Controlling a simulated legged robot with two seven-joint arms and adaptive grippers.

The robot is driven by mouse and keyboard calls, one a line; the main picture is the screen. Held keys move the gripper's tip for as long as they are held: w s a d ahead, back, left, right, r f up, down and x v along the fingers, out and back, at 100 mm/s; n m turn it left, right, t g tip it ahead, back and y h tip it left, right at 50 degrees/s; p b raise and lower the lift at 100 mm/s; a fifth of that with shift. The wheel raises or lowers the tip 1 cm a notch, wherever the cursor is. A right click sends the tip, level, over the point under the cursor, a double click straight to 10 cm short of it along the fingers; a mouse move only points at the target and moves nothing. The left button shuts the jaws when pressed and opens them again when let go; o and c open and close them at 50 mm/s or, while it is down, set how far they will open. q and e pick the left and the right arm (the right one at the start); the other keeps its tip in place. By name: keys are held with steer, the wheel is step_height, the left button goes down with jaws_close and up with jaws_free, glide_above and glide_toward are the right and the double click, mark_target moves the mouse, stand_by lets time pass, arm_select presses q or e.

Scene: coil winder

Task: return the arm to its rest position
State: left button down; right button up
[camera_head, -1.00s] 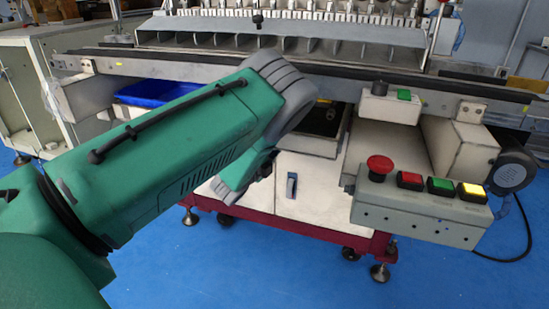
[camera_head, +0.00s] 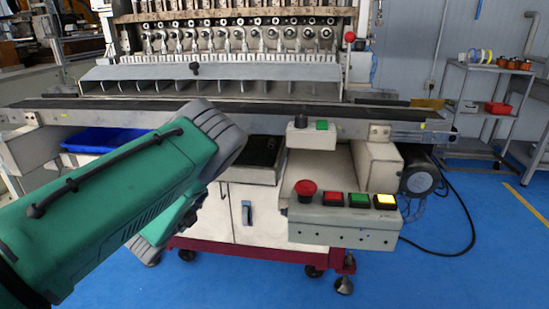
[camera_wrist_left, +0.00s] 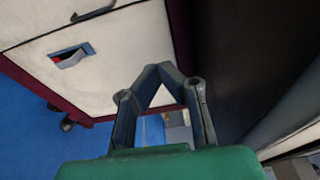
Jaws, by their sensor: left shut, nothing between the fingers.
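My green left arm (camera_head: 120,190) reaches in from the left in the head view, in front of the coil winder (camera_head: 215,75). Its grey wrist bends downward at the machine's front. The left gripper is mostly hidden behind the green forearm there. In the left wrist view the left gripper (camera_wrist_left: 160,70) shows its dark fingers meeting at the tips, shut and empty. The machine's white cabinet front (camera_wrist_left: 105,50) with its recessed handle lies beyond the fingers. My right gripper is in neither view.
The control box (camera_head: 345,227) with a red emergency knob and lit buttons juts out to the right of the arm. A blue bin (camera_head: 92,139) sits under the machine's rail. A shelf cart (camera_head: 490,110) stands back right. The blue floor is open in front.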

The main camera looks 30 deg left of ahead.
arm_select(q)
steer(key=s+d+f+n+g+y+p, duration=0.1)
steer(key=s+d+f+n+g+p, duration=0.25)
steer(key=s+f+n, duration=0.2)
steer(key=s+d+f+n+g+p, duration=0.2)
steer(key=s+f+n+g, duration=0.3)
steer(key=s, duration=0.1)
steer(key=s+d+n+g+h+p, duration=0.1)
steer(key=s+d+n+g+p, duration=0.1)
steer(key=s+d, duration=0.6)
steer(key=s+d+r+n+g+h+p, duration=0.1)
steer(key=s+d+n+g, duration=0.3)
steer(key=s, duration=1)
steer(key=shift+d+r+g+h+p, duration=0.25)
steer(key=shift+d+g+p, duration=0.45)
steer(key=shift+d+g, duration=1.4)
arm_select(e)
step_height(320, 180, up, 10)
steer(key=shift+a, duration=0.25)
